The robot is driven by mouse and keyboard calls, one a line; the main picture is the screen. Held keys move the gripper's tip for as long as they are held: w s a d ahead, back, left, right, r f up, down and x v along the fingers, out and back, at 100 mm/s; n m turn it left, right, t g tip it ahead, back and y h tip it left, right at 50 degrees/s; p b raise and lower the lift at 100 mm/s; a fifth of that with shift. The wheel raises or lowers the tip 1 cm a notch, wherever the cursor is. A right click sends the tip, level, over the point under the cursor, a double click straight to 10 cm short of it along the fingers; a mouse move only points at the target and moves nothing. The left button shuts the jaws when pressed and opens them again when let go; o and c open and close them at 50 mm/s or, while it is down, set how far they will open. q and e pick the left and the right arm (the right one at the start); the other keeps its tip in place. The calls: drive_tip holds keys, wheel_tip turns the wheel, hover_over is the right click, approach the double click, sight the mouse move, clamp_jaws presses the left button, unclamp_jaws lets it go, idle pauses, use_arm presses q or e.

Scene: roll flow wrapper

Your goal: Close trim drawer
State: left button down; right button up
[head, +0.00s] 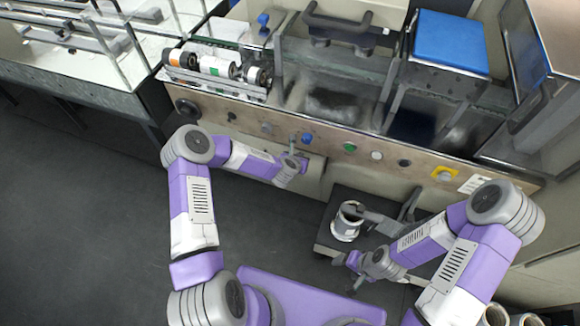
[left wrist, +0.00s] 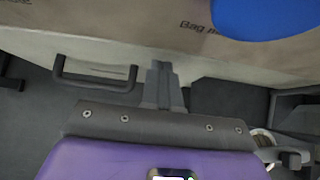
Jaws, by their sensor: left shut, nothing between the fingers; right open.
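The trim drawer appears to be the pale box-like front (head: 314,182) under the machine's control panel in the head view; how far it stands out is hard to tell. In the left wrist view a dark bar handle (left wrist: 95,84) shows on the left, below the beige panel. My right gripper (head: 346,273) is open and empty, low beside the cart.
The control panel (head: 225,110) carries several knobs and buttons, including a large blue one (left wrist: 268,15). A cart (head: 328,238) bears a metallic cylinder (head: 347,221) in front of the machine. A steel table (head: 60,80) stands at the upper left. The dark floor (head: 80,230) at left is clear.

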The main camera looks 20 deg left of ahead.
use_arm(q)
drive_tip(key=s+f+p+v, duration=0.1)
drive_tip(key=p+v, duration=0.2)
drive_tip(key=v, duration=0.9)
drive_tip(key=shift+s+f, duration=0.2)
